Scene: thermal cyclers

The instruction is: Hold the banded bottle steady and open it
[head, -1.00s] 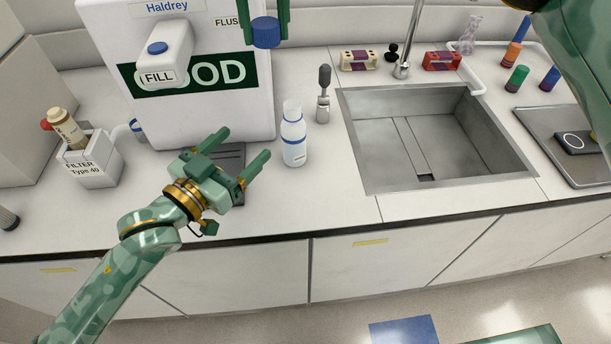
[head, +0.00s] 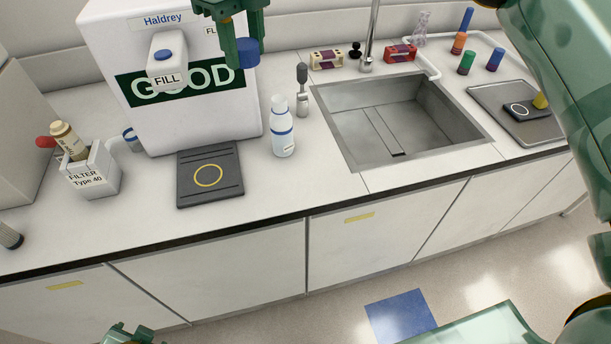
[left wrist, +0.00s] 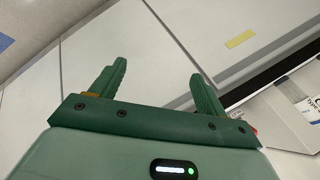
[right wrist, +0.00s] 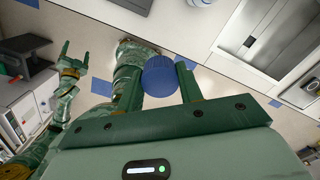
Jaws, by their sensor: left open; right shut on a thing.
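The banded bottle (head: 284,143), white with blue bands, stands upright on the counter, right of the dispenser. Its pale top shows no blue cap. My right gripper (head: 246,56) is shut on a blue ribbed cap (head: 248,53), held up in front of the dispenser, apart from the bottle. The cap also shows between the fingers in the right wrist view (right wrist: 160,77). My left gripper (left wrist: 158,72) is open and empty in the left wrist view, away from the bottle; only a bit of that arm shows at the head view's bottom edge.
The white dispenser (head: 205,115) stands behind a dark pad (head: 195,190) with a yellow ring. A filter box (head: 95,180) is at left. A grey-handled tool (head: 302,95) stands behind the bottle. The sink (head: 440,110) lies to the right. The counter before the bottle is clear.

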